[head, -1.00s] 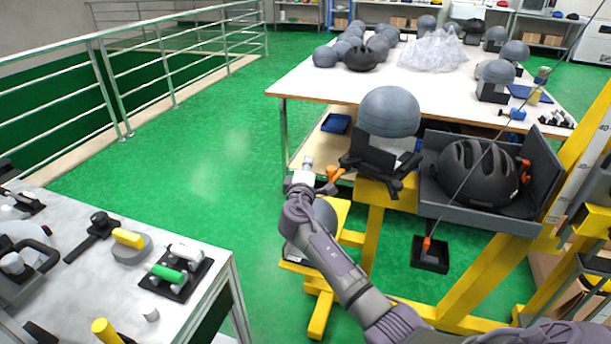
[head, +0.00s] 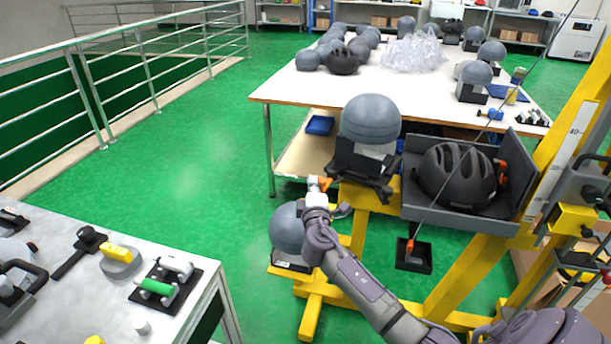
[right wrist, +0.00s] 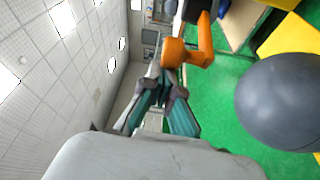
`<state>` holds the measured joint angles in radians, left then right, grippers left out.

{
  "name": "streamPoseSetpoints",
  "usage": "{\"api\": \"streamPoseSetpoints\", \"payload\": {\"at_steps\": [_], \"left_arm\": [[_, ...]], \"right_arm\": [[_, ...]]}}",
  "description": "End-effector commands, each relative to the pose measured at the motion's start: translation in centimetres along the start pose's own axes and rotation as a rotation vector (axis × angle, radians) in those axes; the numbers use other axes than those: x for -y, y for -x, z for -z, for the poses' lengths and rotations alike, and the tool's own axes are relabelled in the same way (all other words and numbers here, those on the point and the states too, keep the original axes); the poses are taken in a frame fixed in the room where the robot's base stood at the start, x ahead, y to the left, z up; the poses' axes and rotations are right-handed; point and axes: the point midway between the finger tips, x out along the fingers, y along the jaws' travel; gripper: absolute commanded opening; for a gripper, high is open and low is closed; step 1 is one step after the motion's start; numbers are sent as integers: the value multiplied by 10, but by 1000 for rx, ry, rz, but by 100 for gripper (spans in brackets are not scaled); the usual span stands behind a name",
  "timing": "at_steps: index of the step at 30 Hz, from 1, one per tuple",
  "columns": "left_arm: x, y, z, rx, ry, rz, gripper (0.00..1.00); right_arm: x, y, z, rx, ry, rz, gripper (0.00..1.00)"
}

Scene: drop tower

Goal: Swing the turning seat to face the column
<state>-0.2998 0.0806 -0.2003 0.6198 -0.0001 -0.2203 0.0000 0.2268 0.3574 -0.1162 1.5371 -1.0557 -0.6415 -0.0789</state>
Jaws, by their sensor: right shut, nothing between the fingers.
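The turning seat is a black cradle (head: 362,166) on a yellow stand, with a grey headform (head: 370,120) sitting upright in it. An orange lever (head: 325,184) shows at the seat's left side and is large in the right wrist view (right wrist: 188,54). My right gripper (head: 318,184) is shut and empty close beside the lever. In the right wrist view its fingertips (right wrist: 166,80) lie just short of the lever; I cannot tell whether they touch. The yellow column (head: 568,135) with a white scale rises right of the seat. My left gripper is not in view.
A second grey headform (head: 288,228) sits low on the yellow frame, left of my right arm. A grey tray (head: 462,213) with a black helmet (head: 456,177) lies between seat and column. A white table (head: 285,88) stands behind; a tool bench (head: 75,300) fills the lower left.

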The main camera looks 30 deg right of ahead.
Motion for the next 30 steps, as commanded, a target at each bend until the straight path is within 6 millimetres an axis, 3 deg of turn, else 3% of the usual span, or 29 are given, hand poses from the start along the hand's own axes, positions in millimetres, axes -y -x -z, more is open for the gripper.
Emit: {"api": "streamPoseSetpoints", "payload": {"at_steps": [2, 9, 30], "left_arm": [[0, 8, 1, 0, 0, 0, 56], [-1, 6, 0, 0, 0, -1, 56], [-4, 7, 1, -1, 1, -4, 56]], "right_arm": [[-4, 13, -16, -61, 6, 10, 0], [-6, 38, -45, -233, -4, 29, 0], [-12, 38, -47, -276, -12, 32, 0]]}}
